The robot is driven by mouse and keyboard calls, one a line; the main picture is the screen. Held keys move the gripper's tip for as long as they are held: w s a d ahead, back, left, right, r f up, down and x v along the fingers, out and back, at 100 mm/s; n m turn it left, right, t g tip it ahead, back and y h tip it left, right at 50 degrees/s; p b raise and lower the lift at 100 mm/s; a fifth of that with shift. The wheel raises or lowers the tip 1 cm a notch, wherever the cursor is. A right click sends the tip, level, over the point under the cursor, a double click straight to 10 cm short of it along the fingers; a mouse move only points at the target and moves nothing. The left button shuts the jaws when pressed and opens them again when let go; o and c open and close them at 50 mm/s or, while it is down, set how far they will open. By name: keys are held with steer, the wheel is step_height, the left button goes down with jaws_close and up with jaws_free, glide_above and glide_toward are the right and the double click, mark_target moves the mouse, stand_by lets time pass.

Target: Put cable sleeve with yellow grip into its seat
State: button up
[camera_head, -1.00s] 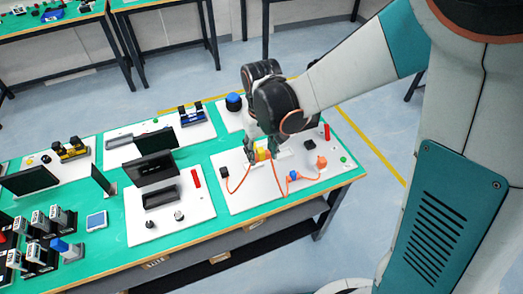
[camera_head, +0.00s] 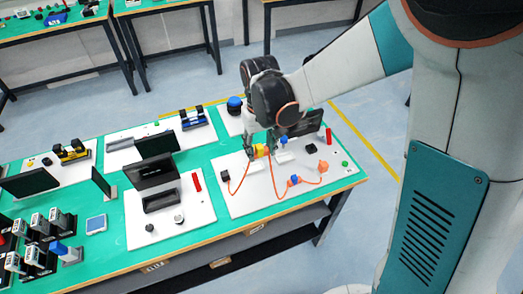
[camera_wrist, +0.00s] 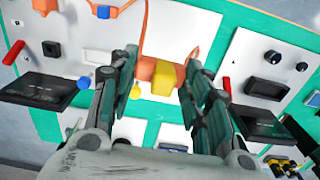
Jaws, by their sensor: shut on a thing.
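The cable sleeve has a yellow grip (camera_head: 260,151), and its orange cable loops over a white board (camera_head: 245,205). In the wrist view the yellow grip (camera_wrist: 171,76) and an orange part beside it show between the fingers. My gripper (camera_head: 261,147) is shut on the sleeve, low over the back middle of the board. It also shows in the wrist view (camera_wrist: 160,82), with one finger on each side of the sleeve. The seat cannot be made out clearly; the fingers partly cover that area. Whether the sleeve touches the board cannot be told.
A blue sleeve (camera_head: 294,180) and an orange block (camera_head: 322,166) lie on the cable to the right. A black block (camera_head: 225,176) is at left. A red piece (camera_head: 328,135) is at back right.

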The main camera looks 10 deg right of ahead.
steer(key=w+a, duration=0.1)
steer(key=w, duration=0.8)
steer(key=shift+w+a+b, duration=0.2)
steer(key=shift+w+b, duration=0.05)
steer(key=shift+b, duration=0.15)
stand_by(0.6)
steer(key=shift+f+b, duration=6.1)
steer(key=shift+f, duration=2.45)
steer(key=shift+f+b, duration=0.7)
steer(key=shift+f, duration=0.1)
